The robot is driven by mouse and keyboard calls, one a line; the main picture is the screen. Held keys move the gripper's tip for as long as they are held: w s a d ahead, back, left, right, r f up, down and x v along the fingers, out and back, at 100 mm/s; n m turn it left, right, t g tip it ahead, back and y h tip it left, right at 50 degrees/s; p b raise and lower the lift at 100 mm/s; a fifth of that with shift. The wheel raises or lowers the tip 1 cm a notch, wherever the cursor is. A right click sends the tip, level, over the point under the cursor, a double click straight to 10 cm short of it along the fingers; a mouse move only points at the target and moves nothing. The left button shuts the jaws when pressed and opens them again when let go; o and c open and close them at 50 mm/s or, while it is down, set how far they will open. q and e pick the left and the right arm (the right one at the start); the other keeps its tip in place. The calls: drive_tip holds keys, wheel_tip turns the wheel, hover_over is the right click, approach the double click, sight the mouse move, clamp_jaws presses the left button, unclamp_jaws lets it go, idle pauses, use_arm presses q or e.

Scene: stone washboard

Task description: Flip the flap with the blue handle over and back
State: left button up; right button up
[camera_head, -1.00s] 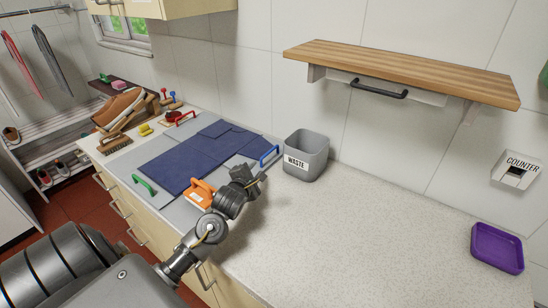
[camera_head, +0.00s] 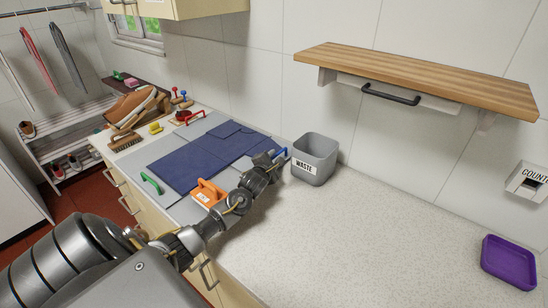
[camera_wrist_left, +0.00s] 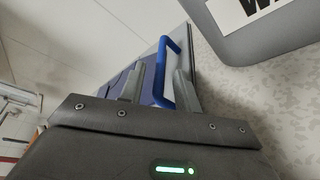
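The blue handle (camera_head: 284,152) stands at the right end of the grey board with the dark blue cloth (camera_head: 195,168), beside the waste bin. In the left wrist view the blue handle (camera_wrist_left: 160,75) rises between the two fingers of my left gripper (camera_wrist_left: 158,88). The fingers are apart, one on each side of the handle, with gaps visible. In the head view my left gripper (camera_head: 272,160) is right at the handle and covers part of it and of its flap. My right gripper is not in view.
The grey waste bin (camera_head: 315,160) stands close to the right of the handle. An orange-handled tool (camera_head: 208,192), a green handle (camera_head: 150,183) and a red handle (camera_head: 195,116) are around the cloth. A wooden shelf (camera_head: 420,75) hangs above. The counter to the right is clear up to a purple tray (camera_head: 508,262).

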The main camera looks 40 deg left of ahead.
use_arm(q)
drive_tip(key=shift+w+a+f, duration=0.15)
drive_tip(key=shift+w+a, duration=0.05)
drive_tip(key=shift+w, duration=0.35)
clamp_jaws()
